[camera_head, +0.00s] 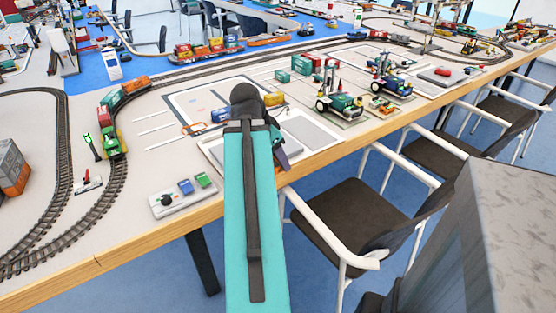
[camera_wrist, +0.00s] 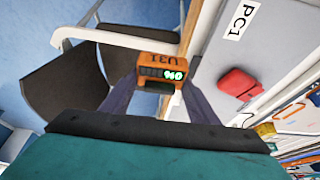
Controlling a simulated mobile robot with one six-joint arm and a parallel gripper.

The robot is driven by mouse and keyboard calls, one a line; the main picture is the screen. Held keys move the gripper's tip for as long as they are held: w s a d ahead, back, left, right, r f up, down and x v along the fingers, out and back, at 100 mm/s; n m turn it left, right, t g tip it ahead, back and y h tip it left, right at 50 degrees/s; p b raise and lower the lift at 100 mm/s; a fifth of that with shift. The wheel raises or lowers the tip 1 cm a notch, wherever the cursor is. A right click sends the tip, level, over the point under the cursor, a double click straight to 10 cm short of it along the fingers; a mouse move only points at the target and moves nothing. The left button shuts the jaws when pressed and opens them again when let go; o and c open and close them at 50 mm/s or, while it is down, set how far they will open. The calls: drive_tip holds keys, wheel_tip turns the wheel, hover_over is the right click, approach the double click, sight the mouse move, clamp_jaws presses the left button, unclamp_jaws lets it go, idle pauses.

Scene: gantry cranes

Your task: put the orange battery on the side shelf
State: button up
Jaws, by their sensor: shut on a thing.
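My gripper (camera_wrist: 160,88) is shut on the orange battery (camera_wrist: 158,62) in the wrist view, with one dark finger on each side of it. The battery is a small orange block with dark markings and a lit green display. I cannot make out which surface is the side shelf.
A dark chair (camera_head: 352,215) stands just right of my arm, against the table edge (camera_head: 330,160). A grey speckled block (camera_head: 515,215) fills the lower right. A panel marked PC1 (camera_wrist: 218,55) bears a red item (camera_wrist: 240,84). Model tracks and vehicles crowd the table.

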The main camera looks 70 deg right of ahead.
idle(0.8)
drive_tip(key=w+a+n+t, duration=0.2)
drive_tip(key=w+a+n, duration=0.3)
drive_tip(key=w, duration=0.6)
drive_tip(key=w+a+r+n+t, duration=0.1)
drive_tip(key=w+a+n, duration=0.3)
drive_tip(key=w+a, duration=0.5)
drive_tip(key=w+a+n+t, duration=0.2)
drive_tip(key=w+a+n, duration=0.25)
drive_tip(key=w, duration=0.75)
drive_tip(key=w+a+n+y, duration=0.1)
drive_tip(key=w+a+n, duration=0.2)
drive_tip(key=a, duration=0.8)
drive_tip(key=w+a+r+n+t+y, duration=0.1)
drive_tip(key=w+a+n, duration=0.3)
drive_tip(key=a, duration=0.7)
drive_tip(key=w+a+n+t+y, duration=0.1)
drive_tip(key=w+a+n, duration=0.3)
drive_tip(key=w+a, duration=0.3)
drive_tip(key=a, duration=0.4)
drive_tip(key=shift+r+y, duration=0.35)
drive_tip(key=shift+y, duration=0.05)
drive_tip(key=shift+s+a, duration=0.15)
drive_tip(key=shift+s, duration=0.05)
